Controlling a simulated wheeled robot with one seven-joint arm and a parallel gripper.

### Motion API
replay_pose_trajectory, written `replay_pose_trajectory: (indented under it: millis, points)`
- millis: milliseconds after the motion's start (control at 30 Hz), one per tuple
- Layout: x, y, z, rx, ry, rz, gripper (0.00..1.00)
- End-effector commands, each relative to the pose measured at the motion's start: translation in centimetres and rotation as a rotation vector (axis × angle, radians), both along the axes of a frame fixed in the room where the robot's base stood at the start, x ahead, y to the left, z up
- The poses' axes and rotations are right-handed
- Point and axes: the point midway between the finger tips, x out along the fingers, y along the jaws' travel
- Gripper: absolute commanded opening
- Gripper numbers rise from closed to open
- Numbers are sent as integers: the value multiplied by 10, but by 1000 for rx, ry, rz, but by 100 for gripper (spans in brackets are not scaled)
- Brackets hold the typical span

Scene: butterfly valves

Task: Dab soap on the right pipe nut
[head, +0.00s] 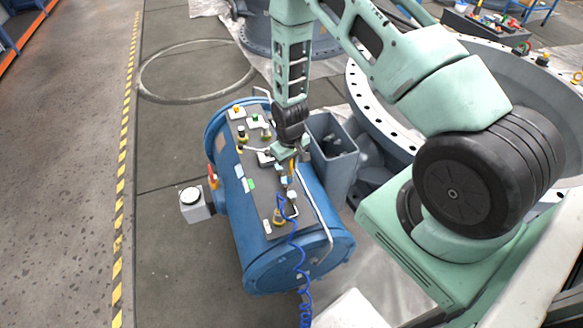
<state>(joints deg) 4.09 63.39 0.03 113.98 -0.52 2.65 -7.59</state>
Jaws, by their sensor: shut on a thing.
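My gripper (290,158) points down over the dark top plate (262,190) of a blue tank (238,232). It is shut on a thin, yellow-orange tool (291,170), probably the soap brush, held upright. The tool's lower end is close to small pipe fittings (291,195) on the right side of the plate. I cannot tell whether it touches them. The right pipe nut is too small to single out among these fittings, and my gripper partly hides this area.
A blue coiled hose (297,255) runs from a brass fitting (279,216) over the tank's front end. Knobs (241,131) stand at the plate's far end. An open grey-blue bin (335,165) and a large flanged ring (375,105) stand right.

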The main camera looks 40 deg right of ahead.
Motion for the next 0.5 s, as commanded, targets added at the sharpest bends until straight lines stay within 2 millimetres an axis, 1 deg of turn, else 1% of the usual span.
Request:
replay_pose_trajectory:
  millis: [33, 233, 333, 500]
  points:
    - [1, 0, 8, 0, -1, 0, 0]
    - [5, 1, 25, 0, -2, 0, 0]
    - [7, 1, 30, 0, -1, 0, 0]
    - [7, 1, 30, 0, 0, 1, 0]
